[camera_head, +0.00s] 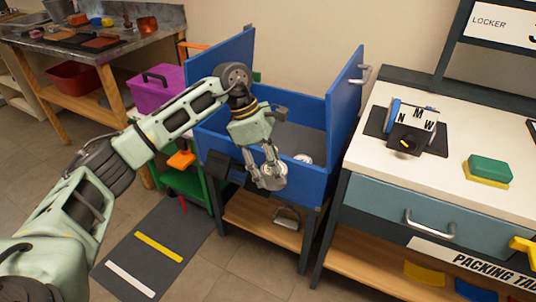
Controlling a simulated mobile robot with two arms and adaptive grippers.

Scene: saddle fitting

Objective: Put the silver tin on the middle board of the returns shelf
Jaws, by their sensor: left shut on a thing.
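My left gripper (272,170) reaches in from the left over the front of an open blue cabinet (308,190). It is shut on a small silver thing, which looks like the silver tin (273,182); the fingers cover much of it. Another small, pale silver round thing (303,158) shows inside the cabinet, just right of the fingers. No shelf marked as returns can be made out in this view. My right gripper is not in view.
The cabinet's blue door (345,95) stands open on the right. A purple box (157,90) and workbench are at left. Floor at lower left is mostly clear.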

